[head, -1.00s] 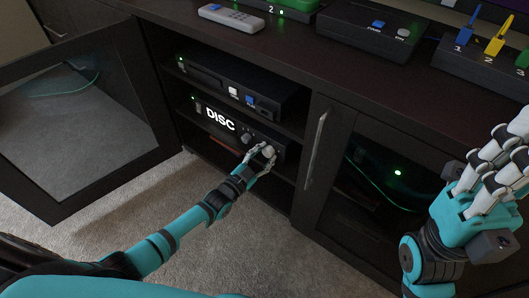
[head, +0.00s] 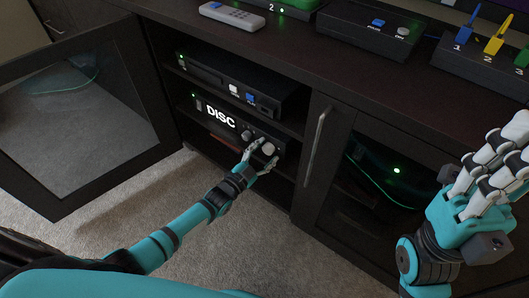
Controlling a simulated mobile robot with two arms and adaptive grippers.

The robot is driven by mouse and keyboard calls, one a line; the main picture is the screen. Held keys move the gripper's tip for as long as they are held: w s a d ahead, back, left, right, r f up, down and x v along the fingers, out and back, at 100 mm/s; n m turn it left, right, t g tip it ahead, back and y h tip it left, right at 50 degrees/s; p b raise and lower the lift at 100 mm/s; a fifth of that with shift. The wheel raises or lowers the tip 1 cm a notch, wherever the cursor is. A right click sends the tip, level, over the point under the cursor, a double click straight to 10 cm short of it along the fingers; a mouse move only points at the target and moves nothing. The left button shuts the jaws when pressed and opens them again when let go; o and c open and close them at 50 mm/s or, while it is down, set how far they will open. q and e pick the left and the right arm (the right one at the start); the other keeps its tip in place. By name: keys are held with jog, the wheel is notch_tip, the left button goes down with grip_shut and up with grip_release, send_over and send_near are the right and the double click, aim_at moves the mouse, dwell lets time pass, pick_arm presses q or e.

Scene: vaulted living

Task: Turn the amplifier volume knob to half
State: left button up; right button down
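The amplifier (head: 222,121) is a black unit on the middle shelf of the cabinet, with a lit "DISC" display. A large pale round knob (head: 268,148) is at the right end of its front, with a smaller knob (head: 246,135) to its left. My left gripper (head: 262,160) is just below and in front of the large knob. Its fingers are spread, one to the lower left of the knob and one below it; whether a fingertip touches it is unclear. The knob's marking is too small to read. My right gripper (head: 500,165) is open and empty at the right edge.
The left glass door (head: 75,120) stands open; the right door (head: 365,185) with its long handle (head: 316,148) is shut. A black player (head: 225,82) sits on the shelf above. A remote (head: 231,16) and button boxes (head: 365,28) lie on the cabinet top. Carpet in front is clear.

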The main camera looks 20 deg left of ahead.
pick_arm(q)
jog(key=v, duration=1.2)
dwell(0.5)
